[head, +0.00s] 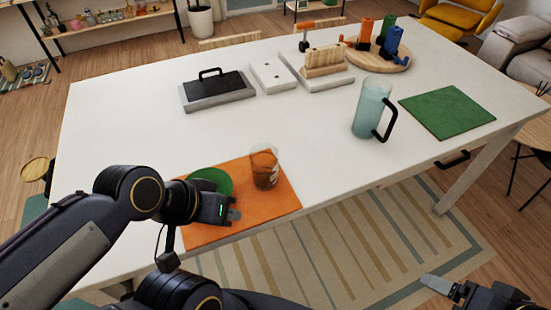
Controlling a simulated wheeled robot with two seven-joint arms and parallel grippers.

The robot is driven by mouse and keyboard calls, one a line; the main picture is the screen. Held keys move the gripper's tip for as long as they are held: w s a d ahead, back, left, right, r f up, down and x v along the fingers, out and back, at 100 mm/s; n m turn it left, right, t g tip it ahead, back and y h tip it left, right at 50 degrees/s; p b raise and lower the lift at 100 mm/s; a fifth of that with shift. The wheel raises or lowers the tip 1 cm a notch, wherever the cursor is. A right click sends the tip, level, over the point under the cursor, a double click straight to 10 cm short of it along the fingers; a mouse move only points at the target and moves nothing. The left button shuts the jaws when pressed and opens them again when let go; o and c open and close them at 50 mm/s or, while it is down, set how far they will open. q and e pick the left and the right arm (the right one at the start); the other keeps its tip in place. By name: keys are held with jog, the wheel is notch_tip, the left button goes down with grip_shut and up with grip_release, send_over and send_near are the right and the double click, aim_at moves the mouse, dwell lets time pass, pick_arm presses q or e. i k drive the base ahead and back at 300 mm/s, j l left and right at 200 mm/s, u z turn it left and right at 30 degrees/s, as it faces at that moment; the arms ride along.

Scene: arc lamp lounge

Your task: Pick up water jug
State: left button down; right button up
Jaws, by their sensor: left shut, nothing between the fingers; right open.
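The water jug (370,105) is a tall pale blue see-through pitcher with a black handle on its right side. It stands upright on the right part of the white table, left of the green square mat (447,112). My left gripper (236,215) is shut and empty, low over the orange mat at the table's near edge, well to the left of the jug. My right gripper (438,284) is at the bottom right, below and in front of the table edge, apart from the jug. Only part of it shows, and it is open.
The white table (130,115) holds an orange mat (285,201) with a green plate (217,179) and a brown glass (264,167). Behind are a black-lidded grey box (217,93), a white block (272,76), a wooden rack (325,58) and a round board (372,61) with coloured pieces. The table's middle is clear.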

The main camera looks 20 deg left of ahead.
aim_at(373, 100)
jog(key=i+l+u, duration=0.1)
jog(key=l, duration=0.25)
jog(key=i+l+u, duration=0.1)
jog(key=i+l, duration=0.2)
jog(key=i+l+u, duration=0.1)
jog(key=l, duration=0.4)
jog(key=i+l, duration=0.2)
jog(key=l, duration=0.2)
jog(key=u, duration=0.05)
